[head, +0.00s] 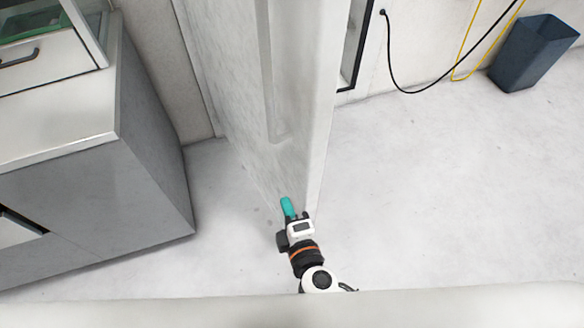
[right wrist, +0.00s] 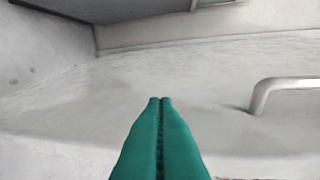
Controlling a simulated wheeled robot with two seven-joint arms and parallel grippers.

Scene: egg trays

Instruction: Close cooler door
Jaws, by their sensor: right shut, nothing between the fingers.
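The white cooler door (head: 312,110) stands open in the middle of the head view, its edge facing me. A long pale handle bar (head: 268,75) runs along its left face. My right gripper (head: 287,205) is at the low near end of the door, its teal fingers over the left face. In the right wrist view the fingers (right wrist: 160,102) are shut and empty, pointing at a pale surface, with the bent end of a handle (right wrist: 280,88) to the right. Whether the fingertips touch the door, I cannot tell. My left gripper is not in view.
A grey cabinet with a white top (head: 60,110) stands left of the door, with floor between. A dark blue bin (head: 533,52) is at the back right, near black and yellow cables (head: 440,80). The floor (head: 440,190) right of the door is clear.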

